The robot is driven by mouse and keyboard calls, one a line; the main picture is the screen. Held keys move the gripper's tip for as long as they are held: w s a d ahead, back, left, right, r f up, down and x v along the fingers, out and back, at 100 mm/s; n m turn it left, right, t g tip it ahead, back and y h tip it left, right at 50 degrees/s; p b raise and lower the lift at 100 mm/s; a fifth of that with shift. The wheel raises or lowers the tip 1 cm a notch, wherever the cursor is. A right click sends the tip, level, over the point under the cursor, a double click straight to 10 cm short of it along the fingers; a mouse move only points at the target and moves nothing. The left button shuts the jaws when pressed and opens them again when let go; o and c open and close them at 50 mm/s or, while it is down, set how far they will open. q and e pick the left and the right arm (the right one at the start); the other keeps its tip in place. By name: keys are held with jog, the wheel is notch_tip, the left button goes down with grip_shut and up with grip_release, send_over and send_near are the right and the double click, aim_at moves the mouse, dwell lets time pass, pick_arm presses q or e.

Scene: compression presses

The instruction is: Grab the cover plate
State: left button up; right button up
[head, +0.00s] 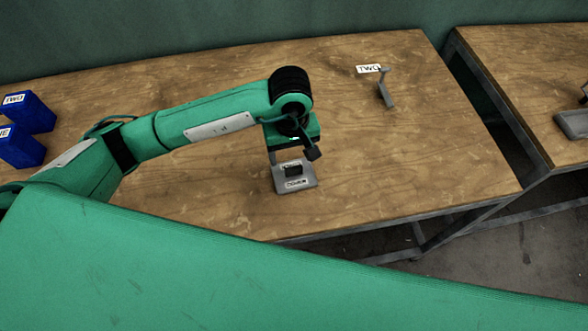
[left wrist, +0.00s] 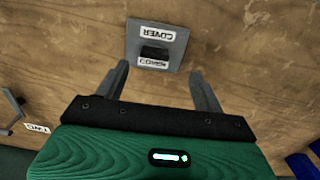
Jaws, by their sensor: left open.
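The cover plate (head: 308,182) is a grey plate lying on the wooden table, with a white label and a small dark block on it. It also shows in the left wrist view (left wrist: 133,40), with one label reading COVER and a second label on the other side of the dark block (left wrist: 155,53). My left gripper (head: 291,157) is above the plate, partly hiding it in the head view. In the left wrist view my left gripper (left wrist: 159,68) is open, its two fingers apart with nothing between them, pointing toward the plate. My right gripper is not in view.
A grey bracket (head: 386,92) stands beside a label TWO (head: 368,69) at the back right of the table (head: 420,150). Blue boxes (head: 30,113) stand at the far left. A second table (head: 535,80) with a grey part (head: 574,124) is across a gap.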

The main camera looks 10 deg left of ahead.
aim_at(294, 167)
pick_arm(q)
notch_tip(294, 167, down, 3)
jog(key=shift+w+r, duration=0.1)
jog(key=shift+w, duration=0.05)
jog(key=shift+w+f+p, duration=0.15)
jog(key=shift+f+p, duration=0.15)
jog(key=shift+f, duration=0.1)
jog(key=shift+d+f+p, duration=0.1)
jog(key=shift+f+p, duration=0.6)
jog(key=shift+f, duration=0.05)
jog(key=f+p, duration=0.1)
jog(key=f, duration=0.2)
jog(key=shift+w+f, duration=0.1)
jog(key=shift+w, duration=0.1)
jog(key=shift+f, duration=0.3)
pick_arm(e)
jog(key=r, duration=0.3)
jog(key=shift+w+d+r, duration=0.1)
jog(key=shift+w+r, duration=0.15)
pick_arm(q)
jog(key=shift+c, duration=0.4)
jog(key=c, duration=1.4)
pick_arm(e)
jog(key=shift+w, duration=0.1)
